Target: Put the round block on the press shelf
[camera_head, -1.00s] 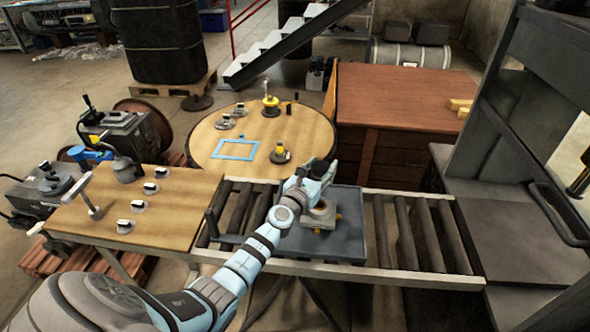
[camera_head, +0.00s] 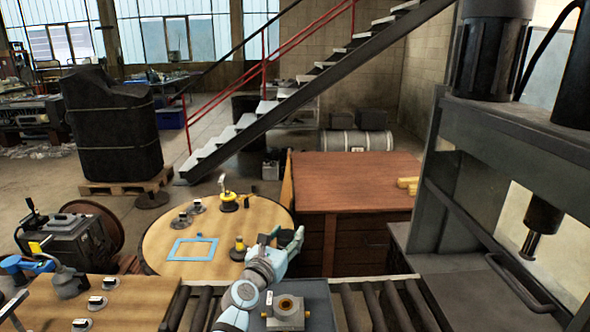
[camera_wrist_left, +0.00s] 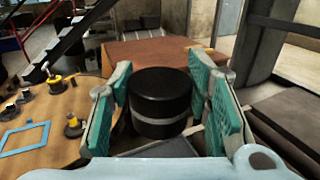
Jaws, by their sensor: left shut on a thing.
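The round block (camera_wrist_left: 160,102) is a black cylinder with a grey band, upright between the green pads of my left gripper (camera_wrist_left: 165,110) in the left wrist view. The gripper is shut on it. In the head view my left gripper (camera_head: 284,240) is raised above and behind the dark tray on the rollers, and the block is mostly hidden by the fingers. The press (camera_head: 480,140) stands at the right, with a dark flat shelf (camera_head: 460,292) at its foot, to the right of the gripper and apart from it. My right gripper is not in view.
A metal fixture (camera_head: 287,312) with a brass-coloured hole sits on the tray. Rollers (camera_head: 385,308) lead right to the press. A round table (camera_head: 160,245) with a blue frame (camera_head: 193,248) stands left, a brown wooden chest (camera_head: 350,185) behind. The press ram (camera_head: 541,220) hangs at right.

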